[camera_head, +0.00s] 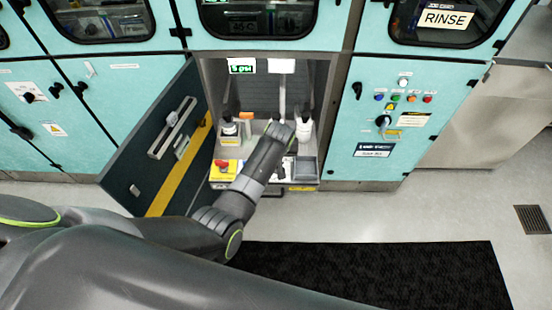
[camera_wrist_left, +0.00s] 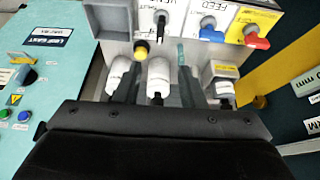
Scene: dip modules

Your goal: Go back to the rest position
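My left arm comes in from the left in the head view and reaches into the open module bay (camera_head: 325,75); its gripper is hidden there behind the forearm. In the left wrist view the left gripper (camera_wrist_left: 158,88) shows two dark fingers standing apart. A white cylinder (camera_wrist_left: 160,72) appears between them with visible gaps at both sides, so I see no grip on it. A second white cylinder (camera_wrist_left: 118,72) is just left of the fingers. My right gripper is in neither view.
The bay's dark door (camera_head: 160,140) stands open at the left. A black mat (camera_head: 380,275) and open floor lie in front.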

